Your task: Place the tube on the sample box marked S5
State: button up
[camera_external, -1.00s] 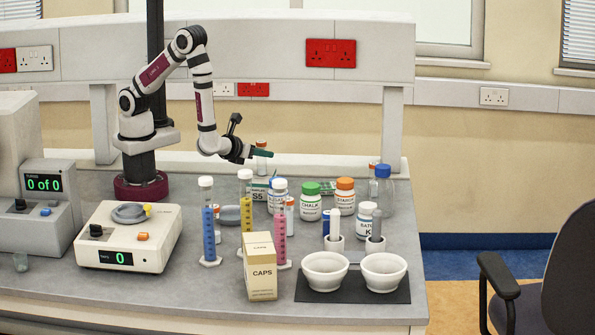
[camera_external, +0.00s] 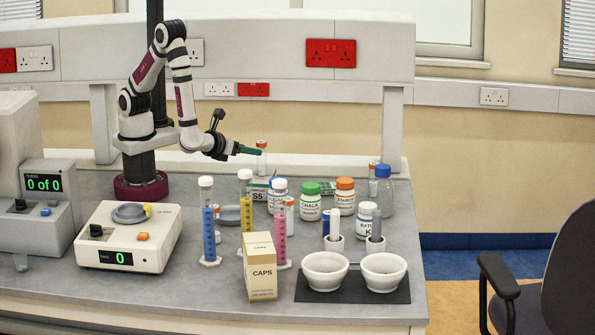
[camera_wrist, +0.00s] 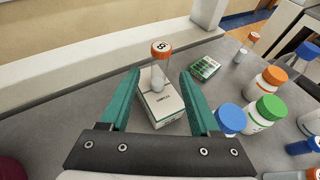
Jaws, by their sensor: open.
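The orange-capped tube (camera_external: 261,160) is upright and appears to stand on the sample box (camera_external: 259,194) marked S5. In the wrist view, the clear tube (camera_wrist: 159,75) rises from the far part of the white box top (camera_wrist: 160,108), with a dark mark on its cap. My gripper (camera_external: 259,151) is open and empty. In the wrist view, its teal fingers (camera_wrist: 160,76) point toward the tube, one on each side in the picture with gaps between. The exact contact of tube and box is small in the external view.
A green box (camera_wrist: 205,68) lies right of the sample box. Blue-capped (camera_wrist: 230,120), green-capped (camera_wrist: 270,108) and orange-capped bottles (camera_wrist: 273,78) stand close on the right. Measuring cylinders (camera_external: 207,225) stand toward the front. Bare bench lies left of the sample box.

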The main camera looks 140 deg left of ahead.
jog(key=w+d+r+m+t+h, duration=0.3)
jog(key=w+d+m+t+h, duration=0.15)
jog(key=w+d+m, duration=0.45)
jog(key=w+d+r+m+t+h, duration=0.25)
jog(key=w+d+m+t, duration=0.35)
jog(key=m, duration=0.5)
jog(key=d+r+m+h, duration=0.2)
jog(key=d+m+h, duration=0.45)
jog(key=m, duration=0.45)
jog(key=s+d+r+m+g+h, duration=0.15)
jog(key=s+d+m+g, duration=0.3)
jog(key=s+m, duration=1.1)
jog(key=s+a+m+g+y, duration=0.3)
jog(key=s+a+m, duration=0.5)
jog(key=s+m, duration=0.3)
jog(key=m, duration=0.4)
jog(key=shift+r+g+y, duration=0.3)
